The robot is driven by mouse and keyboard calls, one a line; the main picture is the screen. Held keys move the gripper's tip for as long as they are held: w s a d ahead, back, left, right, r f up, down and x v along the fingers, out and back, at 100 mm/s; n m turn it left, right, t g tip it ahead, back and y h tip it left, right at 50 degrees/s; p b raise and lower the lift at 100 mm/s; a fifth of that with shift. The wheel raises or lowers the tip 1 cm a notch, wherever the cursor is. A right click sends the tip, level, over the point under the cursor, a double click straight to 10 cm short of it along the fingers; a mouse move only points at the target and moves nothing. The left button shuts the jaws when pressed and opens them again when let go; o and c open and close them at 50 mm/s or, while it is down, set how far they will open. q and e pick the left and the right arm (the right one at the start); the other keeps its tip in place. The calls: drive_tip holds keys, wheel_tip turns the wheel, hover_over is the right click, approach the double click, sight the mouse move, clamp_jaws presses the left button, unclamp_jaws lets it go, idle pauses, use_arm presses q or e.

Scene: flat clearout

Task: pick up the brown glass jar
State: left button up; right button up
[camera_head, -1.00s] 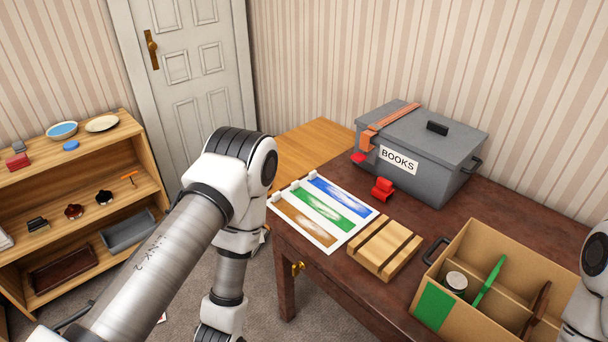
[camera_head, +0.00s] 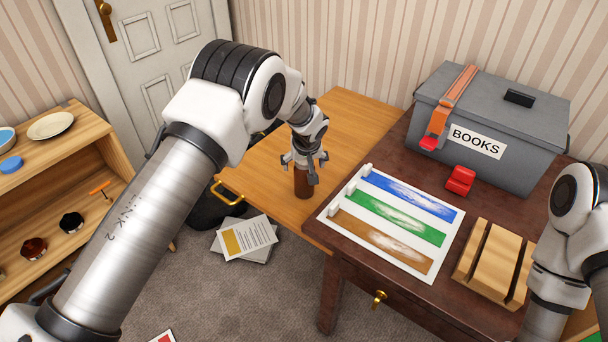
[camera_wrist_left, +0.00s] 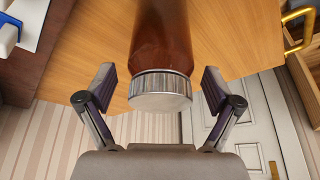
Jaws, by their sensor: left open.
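The brown glass jar (camera_head: 303,181) stands upright on the light wooden table, near its front edge. In the left wrist view the jar (camera_wrist_left: 164,40) shows with its silver lid (camera_wrist_left: 160,90) between the fingers. My left gripper (camera_head: 304,162) is above the jar and around its top, with its fingers spread. In the left wrist view the left gripper (camera_wrist_left: 160,95) is open, with a gap on each side of the lid. The lid is hidden behind the gripper in the head view. My right arm shows at the right edge; its gripper is out of view.
A dark wooden table holds a striped colour sheet (camera_head: 391,217), a slatted wooden block (camera_head: 492,262), a red item (camera_head: 460,180) and a grey BOOKS box (camera_head: 484,150). A shelf (camera_head: 65,170) stands at left. Papers (camera_head: 245,238) lie below the light table (camera_head: 350,125).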

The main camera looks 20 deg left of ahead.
use_arm(q)
drive_tip(key=shift+f, duration=0.3)
drive_tip(key=shift+a, duration=0.1)
drive_tip(key=c, duration=1.5)
